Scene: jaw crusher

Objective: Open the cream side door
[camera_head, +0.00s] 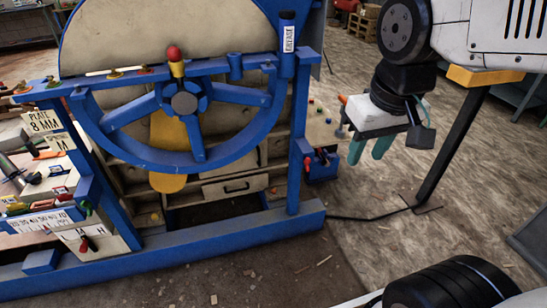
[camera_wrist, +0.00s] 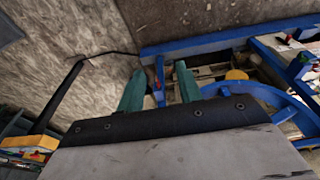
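A cream panel (camera_head: 235,187) with a dark bar handle sits low inside the blue crusher frame, behind the blue wheel, in the head view. It looks closed, and I cannot tell for sure that it is the side door. A large cream rounded plate (camera_head: 165,35) stands above the wheel. My gripper (camera_head: 367,160) hangs to the right of the frame, in free air. In the wrist view my gripper's two teal fingers (camera_wrist: 160,68) are apart with nothing held between them. No door handle shows clearly in the wrist view.
A blue wheel (camera_head: 190,152) with a red-topped knob covers part of the frame's front. A blue box with red levers (camera_head: 320,165) juts out at the frame's right post. A dark post (camera_head: 450,145) stands at right. Floor between them is open, with a cable across it.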

